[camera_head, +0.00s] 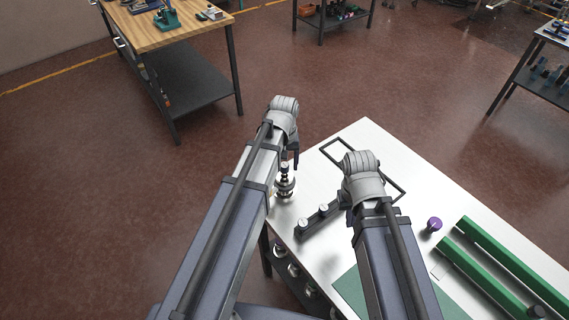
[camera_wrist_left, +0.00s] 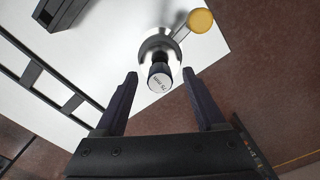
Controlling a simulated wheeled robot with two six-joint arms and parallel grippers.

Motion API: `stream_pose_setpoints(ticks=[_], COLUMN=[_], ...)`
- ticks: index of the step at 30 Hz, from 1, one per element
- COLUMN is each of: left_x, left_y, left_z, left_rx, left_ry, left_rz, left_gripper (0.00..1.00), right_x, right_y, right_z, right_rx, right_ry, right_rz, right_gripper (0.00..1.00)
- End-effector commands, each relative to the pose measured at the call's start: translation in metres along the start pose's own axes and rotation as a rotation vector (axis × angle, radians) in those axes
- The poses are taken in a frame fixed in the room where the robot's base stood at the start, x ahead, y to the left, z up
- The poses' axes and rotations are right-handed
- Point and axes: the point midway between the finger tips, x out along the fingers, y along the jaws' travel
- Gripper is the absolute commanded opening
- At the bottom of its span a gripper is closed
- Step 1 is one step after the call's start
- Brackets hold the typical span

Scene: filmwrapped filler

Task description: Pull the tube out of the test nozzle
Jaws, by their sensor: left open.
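The test nozzle (camera_head: 285,188) stands upright near the left corner of the white table as a small silver fitting. My left gripper (camera_head: 290,157) is just above the nozzle. In the wrist view its fingers (camera_wrist_left: 160,76) are open, one on each side of the tube's end; no contact shows.
The white table (camera_head: 310,240) carries a black bar with silver knobs (camera_head: 318,216), a black rectangular frame (camera_head: 332,149), a purple knob (camera_head: 434,224) and long green rails (camera_head: 500,255). A wooden-topped bench (camera_head: 165,38) stands apart at upper left. Floor lies open left of the table.

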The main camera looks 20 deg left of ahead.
Motion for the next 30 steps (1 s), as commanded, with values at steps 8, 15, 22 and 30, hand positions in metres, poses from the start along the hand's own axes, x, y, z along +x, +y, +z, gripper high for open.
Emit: stream_pose_setpoints(ticks=[8,15,22,30], left_x=[0.0066,0.0065,0.0065,0.0065], left_y=[0.0,0.0,0.0,0.0], left_z=[0.0,0.0,0.0,0.0], left_rx=[0.0,0.0,0.0,0.0], left_ry=[0.0,0.0,0.0,0.0], left_rz=[0.0,0.0,0.0,0.0], left_gripper=[0.72,0.55,0.29,0.0], right_x=[0.0065,0.0064,0.0065,0.0065], right_y=[-0.0006,-0.0006,-0.0006,-0.0006], right_z=[-0.0004,-0.0004,-0.0004,-0.0004], right_rx=[0.0,0.001,0.0,0.001], right_ry=[0.0,0.0,0.0,0.0], right_rz=[0.0,0.0,0.0,0.0], right_gripper=[0.0,0.0,0.0,0.0])
